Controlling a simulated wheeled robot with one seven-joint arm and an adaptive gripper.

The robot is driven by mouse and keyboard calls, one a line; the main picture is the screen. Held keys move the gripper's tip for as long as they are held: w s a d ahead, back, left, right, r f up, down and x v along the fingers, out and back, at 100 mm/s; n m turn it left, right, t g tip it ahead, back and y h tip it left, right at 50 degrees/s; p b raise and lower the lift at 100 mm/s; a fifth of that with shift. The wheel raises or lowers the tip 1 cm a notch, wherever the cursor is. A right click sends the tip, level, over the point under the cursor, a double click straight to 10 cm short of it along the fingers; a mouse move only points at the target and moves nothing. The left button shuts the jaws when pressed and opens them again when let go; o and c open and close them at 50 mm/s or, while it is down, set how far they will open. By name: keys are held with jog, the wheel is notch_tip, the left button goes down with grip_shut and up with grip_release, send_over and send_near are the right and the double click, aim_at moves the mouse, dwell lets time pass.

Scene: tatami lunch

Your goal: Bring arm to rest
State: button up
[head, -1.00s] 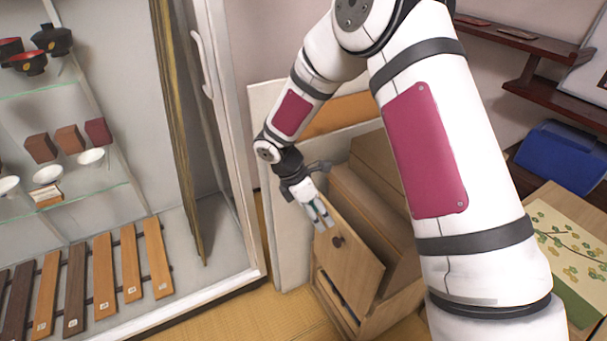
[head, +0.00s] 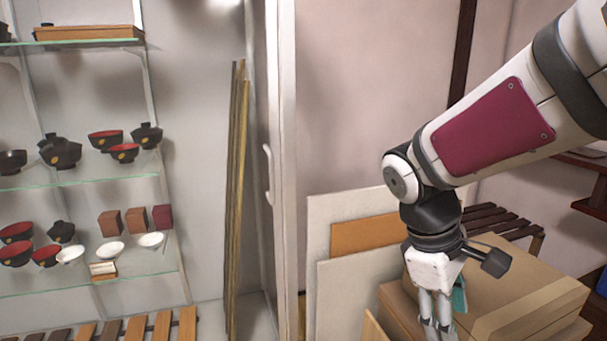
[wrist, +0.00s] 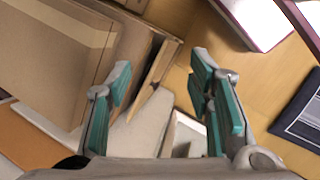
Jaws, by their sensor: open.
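My gripper (head: 437,325) points down at the lower right of the head view, in front of a cardboard box. Its fingertips are near the bottom edge of that view. In the wrist view my gripper (wrist: 160,85) shows two teal-padded fingers spread wide with nothing between them. My arm comes in from the upper right and bends at a joint above the gripper. The cardboard box (head: 525,285) is beside and behind the fingers, and I cannot tell whether they touch it.
A glass-shelved cabinet with bowls stands at the left, its white door frame (head: 284,150) upright. Flat boards (head: 335,285) lean on the wall left of my gripper. A dark slatted rack (head: 505,225) is behind the box. Open floor (wrist: 255,75) shows in the wrist view.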

jog(key=s+a+r+m+t+y, duration=0.15)
jog(key=s+m, duration=0.25)
jog(key=s, duration=0.5)
jog(key=s+a+r+m+y, duration=0.1)
jog(key=s+r+m+y, duration=0.3)
jog(key=s, duration=0.6)
notch_tip(320, 180, up, 16)
jog(key=t+h+p, duration=0.1)
jog(key=t+p, duration=0.2)
jog(key=p, duration=1.3)
jog(key=shift+d+f+m, duration=0.15)
jog(key=shift+f+m, duration=0.1)
jog(key=shift+m, duration=0.05)
jog(key=shift+w+h, duration=0.15)
jog(key=shift+h, duration=0.1)
